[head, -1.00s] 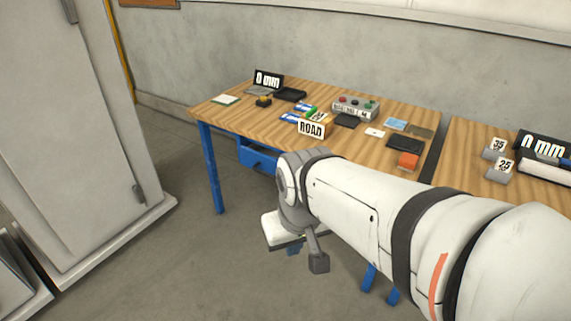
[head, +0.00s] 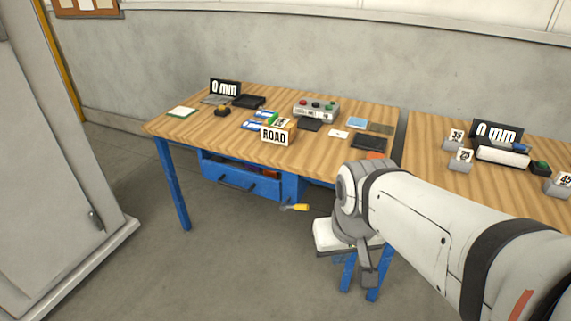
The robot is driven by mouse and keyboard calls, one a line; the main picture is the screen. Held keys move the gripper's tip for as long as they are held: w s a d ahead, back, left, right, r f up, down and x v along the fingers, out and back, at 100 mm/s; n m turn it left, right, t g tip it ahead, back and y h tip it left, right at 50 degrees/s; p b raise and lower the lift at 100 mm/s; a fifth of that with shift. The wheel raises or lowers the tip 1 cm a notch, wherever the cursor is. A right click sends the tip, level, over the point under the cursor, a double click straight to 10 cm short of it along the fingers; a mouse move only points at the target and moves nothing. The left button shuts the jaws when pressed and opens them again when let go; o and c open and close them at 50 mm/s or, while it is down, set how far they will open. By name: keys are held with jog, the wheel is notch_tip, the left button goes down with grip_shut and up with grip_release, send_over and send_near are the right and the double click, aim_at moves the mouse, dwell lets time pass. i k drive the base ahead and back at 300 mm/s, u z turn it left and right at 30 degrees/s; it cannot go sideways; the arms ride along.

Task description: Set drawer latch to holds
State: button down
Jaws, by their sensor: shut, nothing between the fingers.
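The blue drawer unit (head: 238,181) hangs under the left workbench, with dark handles on its front. Dark and reddish items show along its top edge. A small piece with a yellow grip (head: 298,207) shows just below and right of the drawers. I cannot tell whether it is the drawer latch, or which setting the latch has. My gripper (head: 368,268) points down at the end of my white arm, right of the drawers and apart from them. It is shut and empty; part of it is hidden by my arm.
A grey cabinet (head: 55,150) is at left. Floor before the drawers is clear.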

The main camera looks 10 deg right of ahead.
aim_at(296, 207)
jog(key=u, duration=0.05)
jog(key=i, duration=1)
jog(key=u, duration=0.65)
jog(key=k, duration=1.15)
jog(key=z, duration=0.55)
